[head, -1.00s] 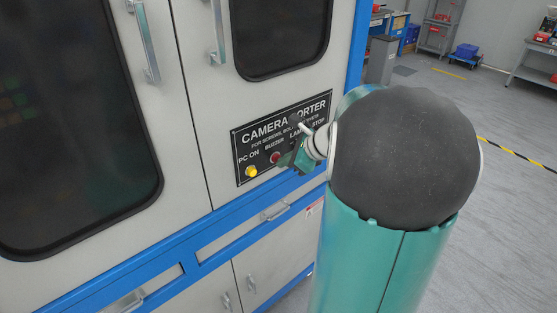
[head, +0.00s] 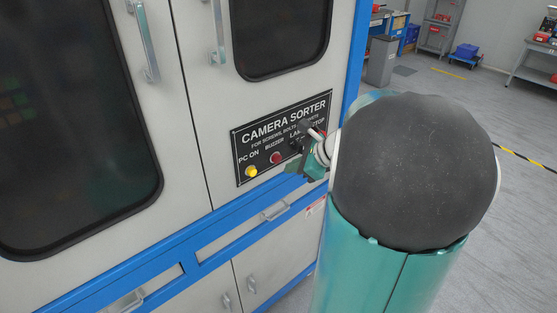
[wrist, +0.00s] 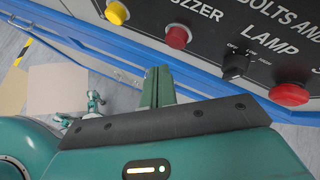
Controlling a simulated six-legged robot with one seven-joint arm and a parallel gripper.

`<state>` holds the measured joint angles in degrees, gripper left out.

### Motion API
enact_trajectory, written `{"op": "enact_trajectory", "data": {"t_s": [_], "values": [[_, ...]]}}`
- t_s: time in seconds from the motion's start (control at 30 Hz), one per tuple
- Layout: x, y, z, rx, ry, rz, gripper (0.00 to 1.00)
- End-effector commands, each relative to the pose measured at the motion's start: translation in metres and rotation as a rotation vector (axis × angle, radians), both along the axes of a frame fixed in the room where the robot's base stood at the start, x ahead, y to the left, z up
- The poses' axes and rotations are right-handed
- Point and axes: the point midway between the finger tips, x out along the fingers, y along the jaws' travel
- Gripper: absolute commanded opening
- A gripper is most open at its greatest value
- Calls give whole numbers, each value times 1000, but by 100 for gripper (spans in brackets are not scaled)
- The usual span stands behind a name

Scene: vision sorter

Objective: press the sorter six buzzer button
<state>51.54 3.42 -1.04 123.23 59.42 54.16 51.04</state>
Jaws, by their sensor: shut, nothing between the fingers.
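The buzzer button is a red round button (head: 275,157) on the black "CAMERA SORTER" panel (head: 243,139), below the word BUZZER. In the wrist view the red buzzer button (wrist: 178,36) is at the upper middle, uncovered. My gripper (head: 291,168) is just right of and slightly below the button in the head view, in front of the panel. In the wrist view my gripper (wrist: 158,76) has its green fingers together and empty, pointing up below the button, apart from it in the picture. The gap in depth is hard to tell.
A yellow PC ON button (wrist: 117,12) is left of the buzzer. A black lamp knob (wrist: 235,65) and a red stop button (wrist: 289,94) are to its right. A blue frame rail (head: 225,219) runs below the panel. Grey floor (head: 500,185) is open at right.

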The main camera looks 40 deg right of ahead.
Motion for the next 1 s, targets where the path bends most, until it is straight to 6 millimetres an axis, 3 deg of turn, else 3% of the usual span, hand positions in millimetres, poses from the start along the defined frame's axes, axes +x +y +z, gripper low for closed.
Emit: {"op": "enact_trajectory", "data": {"t_s": [0.4,1.0], "values": [[-35,-1,1,0,-1,0,0],[-35,-1,0,1,-1,0,0]]}}
